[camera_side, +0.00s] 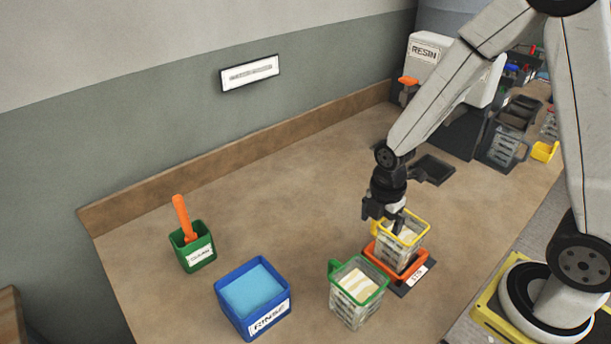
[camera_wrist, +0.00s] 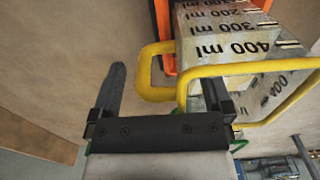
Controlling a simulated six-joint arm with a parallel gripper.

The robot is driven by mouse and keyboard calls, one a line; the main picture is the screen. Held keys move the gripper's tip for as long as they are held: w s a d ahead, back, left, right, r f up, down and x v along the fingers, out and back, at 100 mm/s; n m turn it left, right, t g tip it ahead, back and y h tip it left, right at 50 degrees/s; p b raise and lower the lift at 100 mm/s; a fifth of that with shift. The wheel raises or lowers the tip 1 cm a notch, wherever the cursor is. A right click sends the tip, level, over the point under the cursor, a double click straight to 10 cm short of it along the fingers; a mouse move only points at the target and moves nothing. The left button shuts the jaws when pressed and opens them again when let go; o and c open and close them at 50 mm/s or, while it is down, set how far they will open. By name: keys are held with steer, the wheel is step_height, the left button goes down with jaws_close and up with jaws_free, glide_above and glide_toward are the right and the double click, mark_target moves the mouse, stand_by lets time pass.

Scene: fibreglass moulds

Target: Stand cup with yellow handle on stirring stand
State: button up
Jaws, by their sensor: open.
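The clear cup with yellow rim and handle (camera_side: 402,247) stands on the orange stirring stand (camera_side: 415,272), which bears a label that seems to read STIR. It looks upright. In the wrist view the cup (camera_wrist: 235,50) shows ml markings, and its yellow handle (camera_wrist: 146,75) lies between my fingers. My gripper (camera_side: 384,217) is open at the handle side of the cup. In the wrist view my gripper (camera_wrist: 166,85) has one finger left of the handle and the other overlapping the cup's rim. I cannot tell whether either finger touches the cup.
A cup with green rim and handle (camera_side: 344,307) stands close in front of the stand. A blue RINSE bin (camera_side: 236,311) and a green container (camera_side: 199,261) with an orange-handled tool are at left. A RESIN dispenser (camera_side: 425,62) and more cups are at the back right. The table's middle is clear.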

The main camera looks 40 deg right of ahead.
steer(key=shift+r, duration=0.15)
steer(key=shift+r, duration=3.75)
steer(key=shift+m, duration=0.3)
steer(key=m, duration=0.2)
steer(key=s+m, duration=0.1)
steer(key=m, duration=0.1)
steer(key=shift+f+m+t, duration=0.1)
steer(key=shift+m+t, duration=0.3)
steer(key=m, duration=0.4)
steer(key=s+m, duration=0.1)
steer(key=m, duration=0.1)
steer(key=shift+f+t, duration=0.1)
steer(key=shift+t, duration=0.3)
steer(key=m, duration=0.4)
steer(key=s+m+t, duration=0.1)
steer(key=m, duration=0.1)
steer(key=shift+f+m, duration=0.1)
steer(key=shift+m, duration=0.2)
